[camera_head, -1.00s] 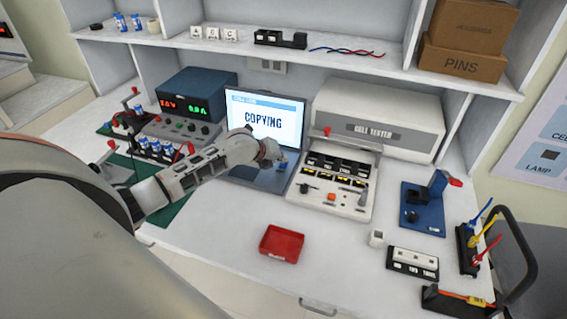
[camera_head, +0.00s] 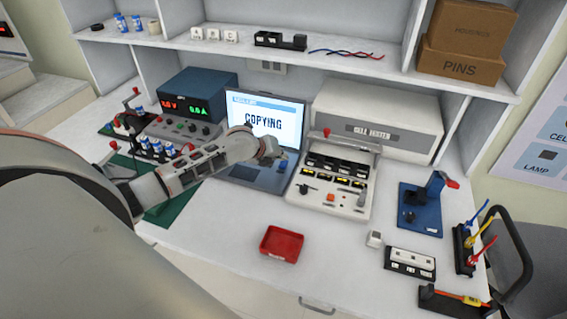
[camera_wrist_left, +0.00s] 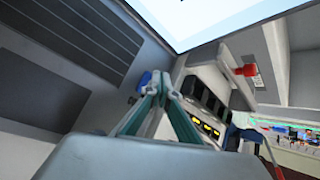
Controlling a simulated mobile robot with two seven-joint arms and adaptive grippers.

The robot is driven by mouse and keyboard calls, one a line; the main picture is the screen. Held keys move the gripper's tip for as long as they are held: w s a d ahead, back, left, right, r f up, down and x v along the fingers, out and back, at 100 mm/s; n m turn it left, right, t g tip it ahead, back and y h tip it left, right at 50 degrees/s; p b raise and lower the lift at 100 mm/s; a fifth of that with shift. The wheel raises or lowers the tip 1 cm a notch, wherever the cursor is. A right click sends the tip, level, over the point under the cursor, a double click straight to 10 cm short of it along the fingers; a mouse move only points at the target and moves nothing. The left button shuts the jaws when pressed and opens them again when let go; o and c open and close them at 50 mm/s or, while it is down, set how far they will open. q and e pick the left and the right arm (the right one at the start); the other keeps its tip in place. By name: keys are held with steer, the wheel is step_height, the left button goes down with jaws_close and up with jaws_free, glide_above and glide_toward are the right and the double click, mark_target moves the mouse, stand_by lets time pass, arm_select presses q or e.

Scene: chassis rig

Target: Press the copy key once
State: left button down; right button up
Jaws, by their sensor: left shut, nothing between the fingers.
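The laptop (camera_head: 246,176) stands open in the middle of the bench, and its screen (camera_head: 262,108) reads COPYING. A small blue key (camera_head: 284,164) shows at the right side of its keyboard deck. In the left wrist view the blue key (camera_wrist_left: 144,79) is just beyond the fingertips, partly hidden by them. My left gripper (camera_head: 268,159) is over the right part of the laptop, close to the key. Its fingers (camera_wrist_left: 160,84) are together with nothing between them. I cannot tell whether they touch the key. My right gripper is not in view.
The cell tester (camera_head: 345,205) stands right of the laptop, with a red-knobbed lever. A power supply (camera_head: 187,98) and a cell rack on a green mat are at left. A red tray (camera_head: 282,243) lies in front. The bench front near it is mostly clear.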

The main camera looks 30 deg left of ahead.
mark_target(282, 164)
arm_select(q)
steer(key=shift+r, duration=2.5)
steer(key=shift+d, duration=0.1)
